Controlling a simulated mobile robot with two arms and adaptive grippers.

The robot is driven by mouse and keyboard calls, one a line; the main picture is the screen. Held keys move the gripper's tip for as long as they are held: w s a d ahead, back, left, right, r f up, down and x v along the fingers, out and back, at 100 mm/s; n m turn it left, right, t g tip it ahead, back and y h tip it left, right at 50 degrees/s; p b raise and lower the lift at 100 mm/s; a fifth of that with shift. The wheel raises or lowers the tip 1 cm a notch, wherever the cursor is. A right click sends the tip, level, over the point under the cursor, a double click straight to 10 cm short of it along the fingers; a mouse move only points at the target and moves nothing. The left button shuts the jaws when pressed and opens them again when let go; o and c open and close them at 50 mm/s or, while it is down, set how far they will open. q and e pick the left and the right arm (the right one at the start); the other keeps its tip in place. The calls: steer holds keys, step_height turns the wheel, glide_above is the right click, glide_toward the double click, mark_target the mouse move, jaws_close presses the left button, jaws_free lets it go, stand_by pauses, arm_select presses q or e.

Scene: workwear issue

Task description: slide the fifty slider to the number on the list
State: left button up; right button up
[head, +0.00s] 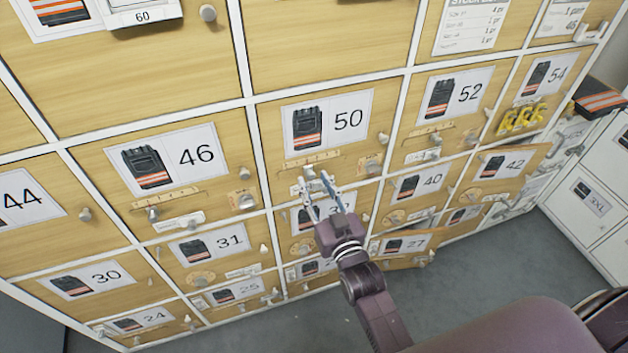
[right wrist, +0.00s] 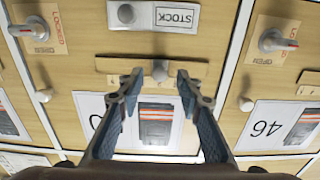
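The compartment front marked 50 (head: 350,119) is in the middle of the head view, with a light wooden slider scale (head: 312,157) under its label. My right gripper (head: 318,181) is in front of the lower part of this front. My left gripper is not in view.
Similar fronts surround it: 46 (head: 197,156) at left, 52 (head: 470,92) at right. A STOCK plate (right wrist: 175,16) and an open/locked dial (right wrist: 36,30) lie close to the slider. Front 27 (head: 418,243) stands ajar below. Grey floor (head: 470,290) is clear at lower right.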

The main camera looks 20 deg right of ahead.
steer(key=shift+w, duration=0.5)
steer(key=shift+c, duration=0.2)
jaws_close()
